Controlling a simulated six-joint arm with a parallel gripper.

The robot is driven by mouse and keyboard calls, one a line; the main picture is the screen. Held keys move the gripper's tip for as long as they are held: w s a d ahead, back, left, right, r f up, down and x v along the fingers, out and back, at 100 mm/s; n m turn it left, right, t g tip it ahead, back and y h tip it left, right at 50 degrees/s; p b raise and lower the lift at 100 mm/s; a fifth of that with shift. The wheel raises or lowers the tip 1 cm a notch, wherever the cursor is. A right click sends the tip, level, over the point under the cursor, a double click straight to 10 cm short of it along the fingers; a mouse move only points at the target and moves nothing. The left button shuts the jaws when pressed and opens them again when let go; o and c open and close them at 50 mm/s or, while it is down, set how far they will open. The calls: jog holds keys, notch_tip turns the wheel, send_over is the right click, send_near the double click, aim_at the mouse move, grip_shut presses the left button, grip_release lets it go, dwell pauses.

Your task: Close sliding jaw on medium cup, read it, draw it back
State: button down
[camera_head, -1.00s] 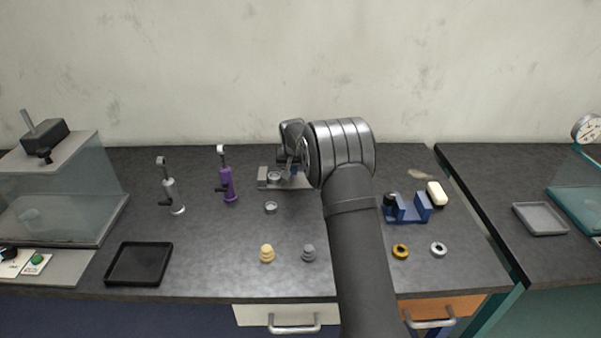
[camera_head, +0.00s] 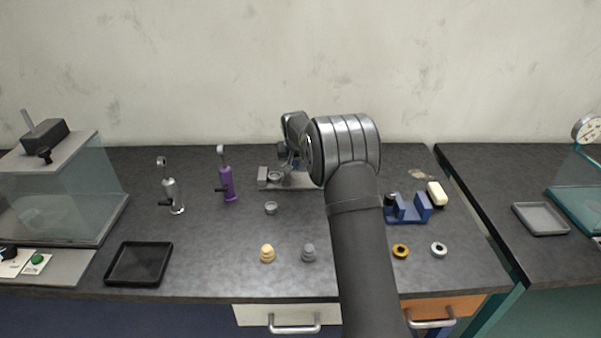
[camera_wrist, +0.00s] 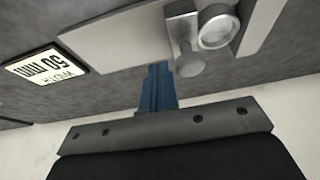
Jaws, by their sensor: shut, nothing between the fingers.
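The measuring device (camera_head: 302,185) lies at the back middle of the bench, partly hidden by my arm. A small grey cup (camera_head: 275,176) sits on it beside the fixed end block (camera_head: 262,176); it also shows at the top of the wrist view (camera_wrist: 218,27). The sliding jaw (camera_wrist: 184,35), with a round knob, stands right beside the cup; I cannot tell whether they touch. A display reads 50 mm, upside down, in the wrist view (camera_wrist: 47,64).
Another small cup (camera_head: 270,208) stands in front of the device. A grey pump-like tool (camera_head: 172,190) and a purple one (camera_head: 228,183) stand left. A blue holder (camera_head: 408,208) is at right, a black tray (camera_head: 140,264) front left. The front middle has small weights (camera_head: 267,254).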

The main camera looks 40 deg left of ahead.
jog(key=shift+r, duration=2.45)
jog(key=shift+f, duration=0.15)
notch_tip(320, 180, down, 7)
jog(key=shift+r, duration=0.1)
jog(key=shift+a, duration=0.1)
jog(key=shift+s, duration=0.1)
jog(key=c, duration=2.2)
grip_release()
